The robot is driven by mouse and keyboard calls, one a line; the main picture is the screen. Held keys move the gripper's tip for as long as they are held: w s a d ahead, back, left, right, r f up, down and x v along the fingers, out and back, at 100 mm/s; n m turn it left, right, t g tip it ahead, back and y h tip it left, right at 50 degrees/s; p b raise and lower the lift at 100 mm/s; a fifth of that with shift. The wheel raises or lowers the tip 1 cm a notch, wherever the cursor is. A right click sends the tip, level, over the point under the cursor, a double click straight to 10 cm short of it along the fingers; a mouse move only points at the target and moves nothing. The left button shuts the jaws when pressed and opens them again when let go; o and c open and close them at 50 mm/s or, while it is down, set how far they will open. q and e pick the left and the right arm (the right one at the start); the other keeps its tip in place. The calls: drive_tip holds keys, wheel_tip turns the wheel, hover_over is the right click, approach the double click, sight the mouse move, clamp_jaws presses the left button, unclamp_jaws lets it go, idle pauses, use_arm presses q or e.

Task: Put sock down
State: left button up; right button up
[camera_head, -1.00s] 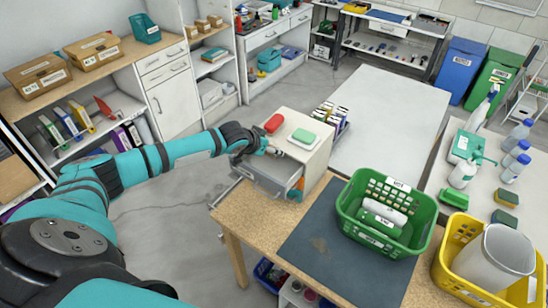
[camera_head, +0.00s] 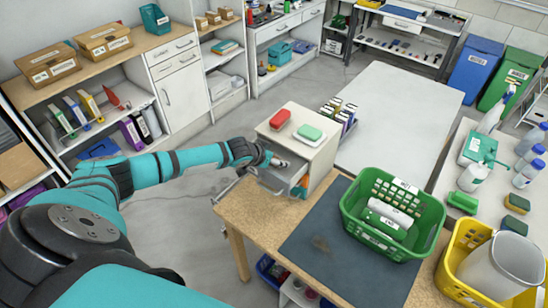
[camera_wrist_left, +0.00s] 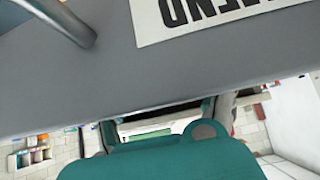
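I cannot make out a sock in either view. In the head view my left gripper (camera_head: 274,160) is at the partly open top drawer (camera_head: 290,175) of a small white cabinet (camera_head: 318,155). A small whitish shape shows at its fingers; I cannot tell what it is. In the left wrist view the grey drawer front (camera_wrist_left: 110,70), with a metal handle and an upside-down label reading "MEND", covers the upper half. The gripper's dark finger parts show apart below it, but the fingertips are hidden. Something orange (camera_head: 303,184) shows at the drawer's right side. My right gripper is not in view.
Shelves line the left wall.

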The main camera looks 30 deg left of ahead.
use_arm(q)
drive_tip(key=shift+o, duration=1)
drive_tip(key=shift+r, duration=0.25)
drive_tip(key=shift+s, duration=0.2)
drive_tip(key=b+v, duration=0.2)
drive_tip(key=v, duration=0.9)
drive_tip(key=shift+r, duration=0.25)
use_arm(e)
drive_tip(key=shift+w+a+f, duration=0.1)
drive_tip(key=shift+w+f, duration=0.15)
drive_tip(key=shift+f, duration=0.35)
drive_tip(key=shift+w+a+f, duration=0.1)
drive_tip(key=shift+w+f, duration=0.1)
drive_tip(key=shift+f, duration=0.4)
